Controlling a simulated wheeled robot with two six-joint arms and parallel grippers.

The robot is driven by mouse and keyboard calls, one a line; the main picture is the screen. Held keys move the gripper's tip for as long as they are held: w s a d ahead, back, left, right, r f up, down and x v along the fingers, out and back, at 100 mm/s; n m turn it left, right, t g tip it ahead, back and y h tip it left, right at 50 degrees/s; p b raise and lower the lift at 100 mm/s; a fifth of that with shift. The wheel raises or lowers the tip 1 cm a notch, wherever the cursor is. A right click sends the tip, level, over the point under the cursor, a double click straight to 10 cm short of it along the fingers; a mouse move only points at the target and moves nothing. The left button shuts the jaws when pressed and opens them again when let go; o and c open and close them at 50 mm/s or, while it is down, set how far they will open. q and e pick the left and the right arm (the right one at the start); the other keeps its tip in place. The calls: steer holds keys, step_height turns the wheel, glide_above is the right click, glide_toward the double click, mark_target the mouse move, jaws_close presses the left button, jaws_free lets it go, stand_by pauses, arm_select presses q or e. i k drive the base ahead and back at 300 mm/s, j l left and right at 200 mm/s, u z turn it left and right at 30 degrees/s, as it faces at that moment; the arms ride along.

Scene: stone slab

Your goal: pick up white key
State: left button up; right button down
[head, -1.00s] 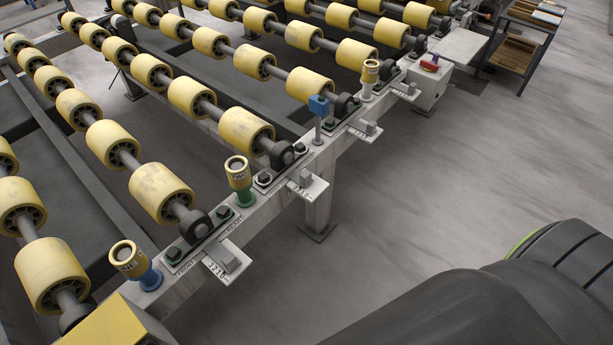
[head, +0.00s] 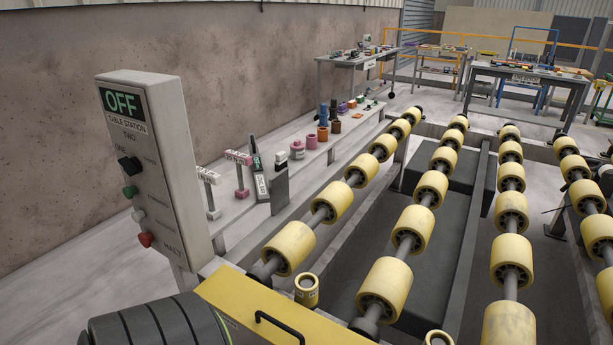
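I cannot make out for sure which thing is the white key. Neither of my grippers is in view. A dark ridged part of my own body is at the bottom left.
A control box (head: 150,165) reading OFF stands at the left. Yellow rollers (head: 431,188) fill the middle and right. A yellow cover (head: 290,322) with a black handle is in front. Loaded tables (head: 525,76) stand at the back. A wall closes off the left.

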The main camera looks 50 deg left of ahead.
mark_target(209, 178)
steer(key=i+l, duration=0.15)
steer(key=l, duration=0.2)
steer(key=i+l, duration=0.1)
steer(key=l, duration=0.25)
steer(key=i+l+u, duration=0.1)
steer(key=l, duration=0.25)
steer(key=i+l, duration=0.2)
steer(key=l, duration=0.15)
steer(key=u, duration=2.65)
steer(key=i+j+u, duration=0.3)
steer(key=i+j, duration=0.15)
steer(key=i+j+u, duration=0.25)
steer(key=i+j, duration=0.15)
steer(key=i+j+u, duration=0.3)
steer(key=i, duration=0.3)
steer(key=i+j+z, duration=0.15)
steer(key=i, duration=0.3)
steer(key=i+j+z, duration=0.2)
steer(key=i, duration=0.2)
steer(key=i+j+z, duration=0.15)
steer(key=i, duration=0.3)
steer(key=i+z, duration=0.2)
steer(key=z, duration=0.25)
steer(key=i+j+z, duration=0.15)
steer(key=z, duration=0.35)
steer(key=i+j+z, duration=0.15)
steer(key=z, duration=0.3)
steer(key=i+j+z, duration=0.1)
steer(key=j+z, duration=0.15)
steer(key=z, duration=0.2)
